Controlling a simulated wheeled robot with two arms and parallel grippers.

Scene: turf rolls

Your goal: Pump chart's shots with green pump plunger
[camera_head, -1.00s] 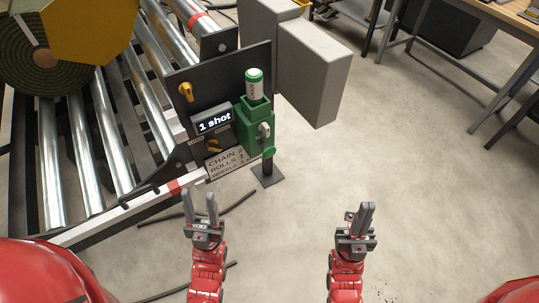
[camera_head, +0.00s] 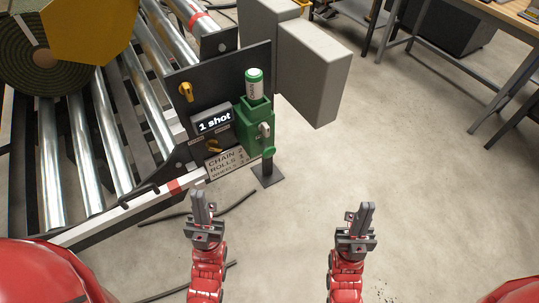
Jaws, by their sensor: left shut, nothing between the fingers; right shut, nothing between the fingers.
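The green pump (camera_head: 256,130) stands on a dark post beside a black panel. My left gripper (camera_head: 201,207) is shut and empty, in front of and below the chart. My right gripper (camera_head: 364,217) is shut and empty over bare floor, to the right of the pump.
A roller conveyor (camera_head: 110,125) with a turf roll (camera_head: 45,65) fills the left side. Grey boxes (camera_head: 315,80) stand behind the pump. Black cables lie on the floor. The floor at right is clear up to the tables.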

